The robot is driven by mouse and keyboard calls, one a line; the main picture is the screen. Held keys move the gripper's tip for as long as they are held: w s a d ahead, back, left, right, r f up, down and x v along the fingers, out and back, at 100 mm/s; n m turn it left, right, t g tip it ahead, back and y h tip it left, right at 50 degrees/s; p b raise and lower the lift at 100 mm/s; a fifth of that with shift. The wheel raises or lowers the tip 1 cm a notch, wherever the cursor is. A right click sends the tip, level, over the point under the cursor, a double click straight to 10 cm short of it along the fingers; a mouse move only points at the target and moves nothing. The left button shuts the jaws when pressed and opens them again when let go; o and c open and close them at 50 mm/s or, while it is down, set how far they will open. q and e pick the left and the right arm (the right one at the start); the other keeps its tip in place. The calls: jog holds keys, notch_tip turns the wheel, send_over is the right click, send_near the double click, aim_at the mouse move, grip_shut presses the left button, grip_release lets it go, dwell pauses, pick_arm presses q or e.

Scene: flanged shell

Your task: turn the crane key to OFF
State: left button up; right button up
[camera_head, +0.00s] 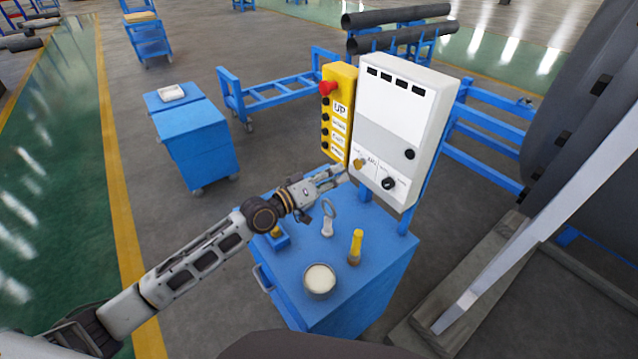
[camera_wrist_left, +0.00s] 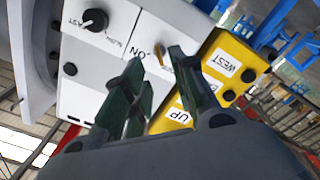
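The small brass-yellow crane key (camera_head: 358,163) sits in the lower left of the white control box (camera_head: 405,105). It also shows in the left wrist view (camera_wrist_left: 162,58), beside a label reading ON. My left gripper (camera_head: 337,176) is just in front of the lower panel, close to the key. In the left wrist view my left gripper (camera_wrist_left: 157,62) has its fingers apart, with the key seen between and beyond the tips. I see no clear contact with the key. Its exact angle is hard to tell. My right gripper is not in view.
A black knob (camera_head: 388,183) sits right of the key. A yellow pendant (camera_head: 338,110) with a red button hangs at the box's left. Below stands a blue cabinet (camera_head: 375,285) holding a round tin (camera_head: 320,281) and a yellow-handled tool (camera_head: 356,245).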

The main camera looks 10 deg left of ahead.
pick_arm(q)
jog(key=shift+v, duration=2.4)
